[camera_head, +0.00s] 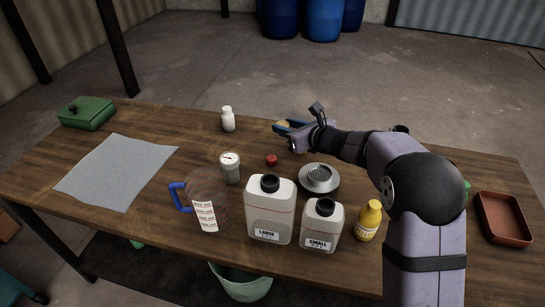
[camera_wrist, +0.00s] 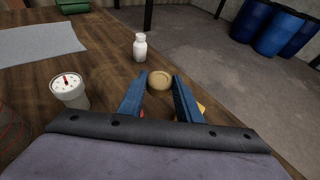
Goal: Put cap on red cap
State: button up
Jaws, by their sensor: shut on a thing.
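A small red cap (camera_head: 272,160) lies on the wooden table, left of the round metal dish. A sliver of red, likely that cap, shows beside the left finger in the wrist view (camera_wrist: 142,114). My gripper (camera_head: 284,126) is beyond the red cap, toward the table's far edge. Its blue fingers are shut on a round tan cap (camera_wrist: 159,81), held at the fingertips. The tan cap also shows as a small pale patch in the head view (camera_head: 284,123). I cannot tell whether it touches the table.
A white bottle (camera_head: 228,119) and a dial-topped jar (camera_head: 230,168) stand left of my gripper. The metal dish (camera_head: 319,178), two labelled jugs (camera_head: 270,215), a measuring pitcher (camera_head: 207,200) and a yellow bottle (camera_head: 369,222) stand nearer. A grey sheet (camera_head: 117,171) lies left.

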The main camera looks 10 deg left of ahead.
jog(key=s+a, duration=0.2)
jog(key=a, duration=0.1)
jog(key=shift+g, duration=0.4)
jog(key=shift+f+b, duration=0.45)
jog(key=shift+f, duration=4.5)
jog(key=shift+f+b, duration=0.25)
jog(key=shift+b, duration=0.1)
jog(key=o, duration=1)
jog(key=shift+r, duration=0.1)
jog(key=shift+r+p, duration=0.15)
jog(key=shift+p, duration=0.2)
jog(key=shift+b+v, duration=0.55)
jog(key=shift+v, duration=3.2)
